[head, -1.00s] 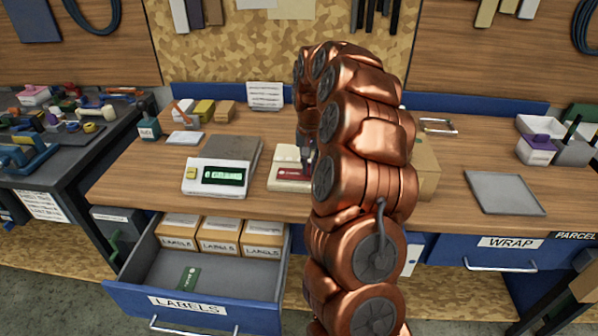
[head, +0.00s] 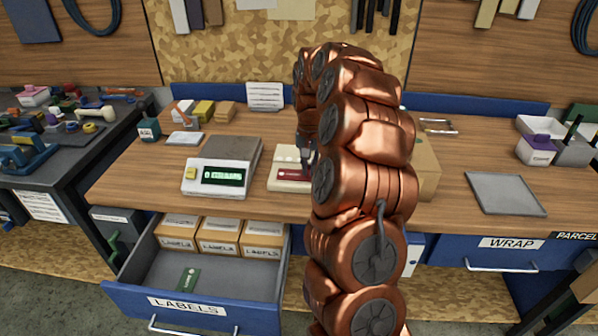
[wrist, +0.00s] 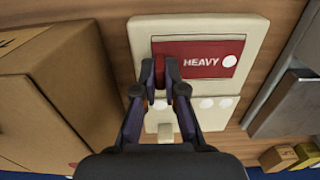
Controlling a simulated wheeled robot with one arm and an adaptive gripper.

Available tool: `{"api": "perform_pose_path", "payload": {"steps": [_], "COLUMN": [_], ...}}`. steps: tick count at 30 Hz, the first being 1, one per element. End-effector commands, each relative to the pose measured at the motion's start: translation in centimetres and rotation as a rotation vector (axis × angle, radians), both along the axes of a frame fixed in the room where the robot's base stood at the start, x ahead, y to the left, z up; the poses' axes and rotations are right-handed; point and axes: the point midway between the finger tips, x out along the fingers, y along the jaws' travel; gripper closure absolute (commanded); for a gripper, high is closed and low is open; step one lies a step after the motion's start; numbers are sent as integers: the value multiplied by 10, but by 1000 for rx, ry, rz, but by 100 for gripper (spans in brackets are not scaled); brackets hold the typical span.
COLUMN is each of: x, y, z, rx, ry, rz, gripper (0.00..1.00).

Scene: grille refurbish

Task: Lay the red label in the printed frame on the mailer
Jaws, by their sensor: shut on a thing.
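The red label (wrist: 197,58), printed HEAVY with a white dot, lies over the near part of a cream, flat-topped item (wrist: 143,35). In the head view, the red label (head: 293,174) and the cream item (head: 283,187) show just left of my arm. My gripper (wrist: 166,72) is shut at the label's left edge in the wrist view, with some red between its fingers. I cannot tell whether the cream item is the mailer. Whether the label is pressed flat is also unclear.
A scale (head: 207,190) stands left of the cream item, and a cardboard box (wrist: 45,95) stands close on its other side. A grey flat tray (head: 505,193) lies at right.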

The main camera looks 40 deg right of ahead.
Motion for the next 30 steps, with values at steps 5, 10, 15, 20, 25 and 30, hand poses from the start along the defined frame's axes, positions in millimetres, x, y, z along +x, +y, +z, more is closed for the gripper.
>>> {"api": "perform_pose_path", "payload": {"steps": [5,10,15,20,25,30], "x": [0,0,0,0,0,0], "y": [0,0,0,0,0,0], "z": [-2,-2,-2,-2,-2,-2], "rx": [0,0,0,0,0,0], "ry": [0,0,0,0,0,0], "rz": [0,0,0,0,0,0], "gripper": [100,84,66,61,54,36]}}
